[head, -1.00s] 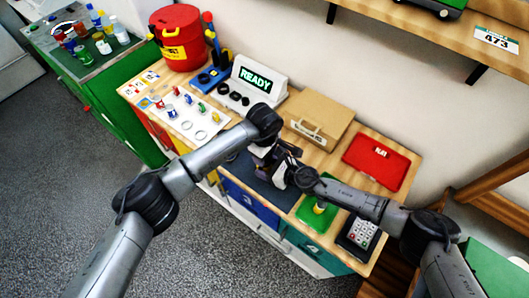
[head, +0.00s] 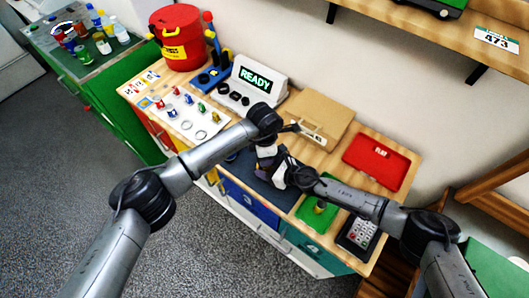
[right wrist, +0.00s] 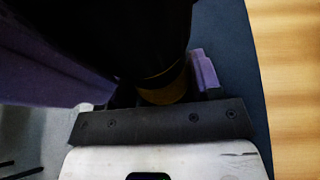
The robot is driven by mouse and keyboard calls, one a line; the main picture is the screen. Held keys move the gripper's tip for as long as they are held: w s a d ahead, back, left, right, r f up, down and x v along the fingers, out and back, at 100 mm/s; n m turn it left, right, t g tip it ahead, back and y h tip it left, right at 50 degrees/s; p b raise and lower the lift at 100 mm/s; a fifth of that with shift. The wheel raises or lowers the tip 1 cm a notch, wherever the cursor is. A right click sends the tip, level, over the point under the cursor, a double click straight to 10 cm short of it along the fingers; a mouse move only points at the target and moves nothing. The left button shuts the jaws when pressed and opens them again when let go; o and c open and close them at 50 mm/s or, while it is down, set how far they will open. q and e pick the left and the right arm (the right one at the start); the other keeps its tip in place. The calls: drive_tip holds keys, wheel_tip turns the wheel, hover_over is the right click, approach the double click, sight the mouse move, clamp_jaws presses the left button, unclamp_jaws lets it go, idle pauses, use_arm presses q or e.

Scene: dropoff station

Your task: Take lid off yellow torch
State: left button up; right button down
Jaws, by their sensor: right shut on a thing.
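My right gripper (head: 281,170) is over the dark mat, close beside my left gripper (head: 264,155). In the right wrist view, my right gripper is shut on a dark round thing with a yellow band (right wrist: 165,86), probably the yellow torch. Its far part is dark and I cannot make out a lid. The arms largely hide it in the head view. I cannot tell whether my left gripper is open or shut, or whether it touches the torch.
A cardboard box (head: 322,113) stands behind the grippers, with a red tray (head: 379,160) to its right. A keypad device (head: 361,232) lies front right. A READY display (head: 256,80), white parts board (head: 196,118) and red bin (head: 180,38) are left.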

idle(0.3)
use_arm(q)
drive_tip(key=o, duration=1)
drive_tip(key=shift+r, duration=0.1)
